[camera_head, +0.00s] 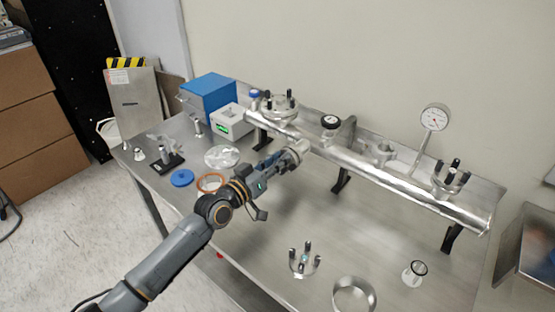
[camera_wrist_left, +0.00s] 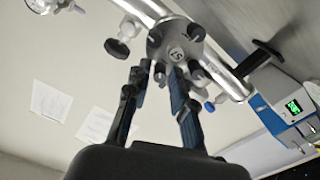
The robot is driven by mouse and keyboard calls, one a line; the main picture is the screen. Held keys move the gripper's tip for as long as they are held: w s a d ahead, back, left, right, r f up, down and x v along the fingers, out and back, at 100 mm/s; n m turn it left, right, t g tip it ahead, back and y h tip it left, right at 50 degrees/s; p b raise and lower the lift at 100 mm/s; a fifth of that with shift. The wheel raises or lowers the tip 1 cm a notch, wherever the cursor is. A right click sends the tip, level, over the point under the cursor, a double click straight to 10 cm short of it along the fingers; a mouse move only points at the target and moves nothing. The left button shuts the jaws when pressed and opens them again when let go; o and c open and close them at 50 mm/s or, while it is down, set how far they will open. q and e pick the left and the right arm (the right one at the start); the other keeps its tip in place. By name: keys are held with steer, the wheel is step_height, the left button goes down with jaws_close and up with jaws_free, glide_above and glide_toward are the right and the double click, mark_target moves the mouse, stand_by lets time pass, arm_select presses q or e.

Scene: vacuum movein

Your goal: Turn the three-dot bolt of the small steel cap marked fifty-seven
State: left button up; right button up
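The small steel cap (camera_wrist_left: 174,45) sits on the steel pipe in the left wrist view. Its face carries a mark that looks like 57, turned over. Several dark-headed bolts stand around its rim; their dots are too small to read. One bolt (camera_wrist_left: 160,72) lies between the fingertips of my left gripper (camera_wrist_left: 160,76). The fingers are apart, and I cannot make out contact with it. In the head view my left gripper (camera_head: 287,160) reaches the front of the pipe (camera_head: 365,170) and largely hides the cap there. My right gripper is not in view.
A pressure gauge (camera_head: 434,118) and flanged fittings top the pipe. A blue box (camera_head: 209,98) and a display unit (camera_head: 231,122) stand behind left.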

arm_select(q)
steer(key=shift+o, duration=0.3)
steer(key=v, duration=1.2)
